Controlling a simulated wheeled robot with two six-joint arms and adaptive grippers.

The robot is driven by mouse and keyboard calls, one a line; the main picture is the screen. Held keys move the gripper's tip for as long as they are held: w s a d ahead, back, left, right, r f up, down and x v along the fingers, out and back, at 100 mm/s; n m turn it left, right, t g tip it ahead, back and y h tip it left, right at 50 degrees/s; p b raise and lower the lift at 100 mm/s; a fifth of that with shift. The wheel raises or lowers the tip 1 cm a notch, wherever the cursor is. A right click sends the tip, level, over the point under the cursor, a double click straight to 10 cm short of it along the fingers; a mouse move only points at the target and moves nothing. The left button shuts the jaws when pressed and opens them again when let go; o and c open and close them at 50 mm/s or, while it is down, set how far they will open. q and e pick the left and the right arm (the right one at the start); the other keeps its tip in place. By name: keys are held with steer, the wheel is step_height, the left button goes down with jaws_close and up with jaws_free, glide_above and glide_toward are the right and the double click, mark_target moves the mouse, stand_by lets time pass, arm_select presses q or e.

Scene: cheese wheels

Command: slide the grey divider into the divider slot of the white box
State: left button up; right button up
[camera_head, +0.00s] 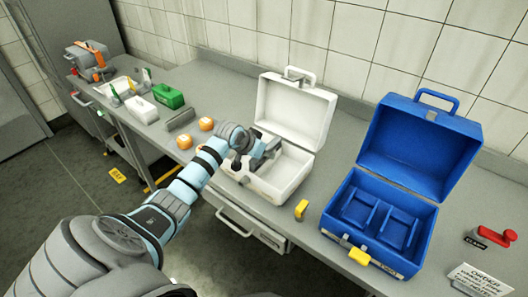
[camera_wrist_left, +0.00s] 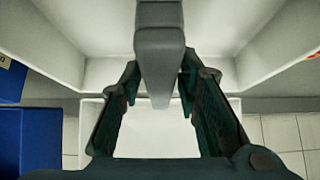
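The white box (camera_head: 283,192) stands open on the bench, its lid (camera_head: 297,107) tilted back. My left gripper (camera_head: 258,152) reaches into it from the left. In the left wrist view the grey divider (camera_wrist_left: 160,48) runs upright in the picture between the fingers of my left gripper (camera_wrist_left: 161,75). The fingertips appear to press on both its sides. In the head view the gripper largely hides the divider, and I cannot see the divider slot or tell whether the divider is in it. White box walls lie around the divider in the wrist view. My right gripper is not in view.
An open blue box (camera_head: 380,215) with compartments stands to the right. A yellow block (camera_head: 301,210) lies between the boxes. A red-handled clamp (camera_head: 497,233) is at far right.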

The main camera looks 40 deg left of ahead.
arm_select(q)
steer(key=shift+o, duration=0.2)
steer(key=shift+r, duration=0.1)
steer(key=shift+s+r, duration=0.3)
steer(key=v, duration=1.1)
